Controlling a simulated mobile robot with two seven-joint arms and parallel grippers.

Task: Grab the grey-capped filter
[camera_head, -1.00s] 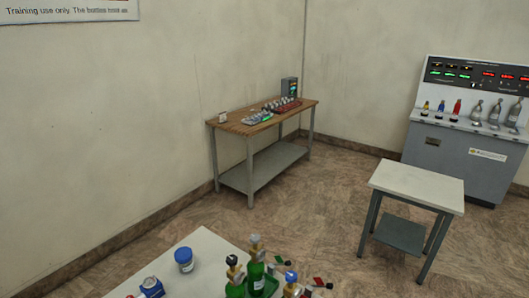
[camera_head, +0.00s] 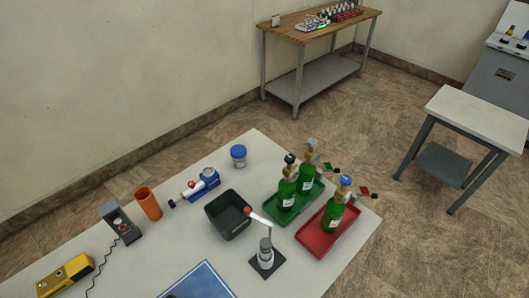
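I cannot make out for certain which thing is the grey-capped filter. On the near white table (camera_head: 160,232), a green cylinder with a grey knob on top (camera_head: 307,178) and one with a black knob (camera_head: 287,194) stand upright in a green tray (camera_head: 276,220). A green cylinder with a blue knob (camera_head: 334,215) stands in a red tray (camera_head: 320,246). A small jar with a blue lid (camera_head: 239,156) stands near the table's far edge. Neither of my grippers is in view.
A black open bin (camera_head: 228,215), a lever device (camera_head: 266,257), a blue tool (camera_head: 204,183), an orange cup (camera_head: 148,204), a grey meter (camera_head: 120,223) and a yellow device (camera_head: 65,275) stand on this table. Beyond are a wooden bench (camera_head: 300,33) with small items and a small white table (camera_head: 480,118).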

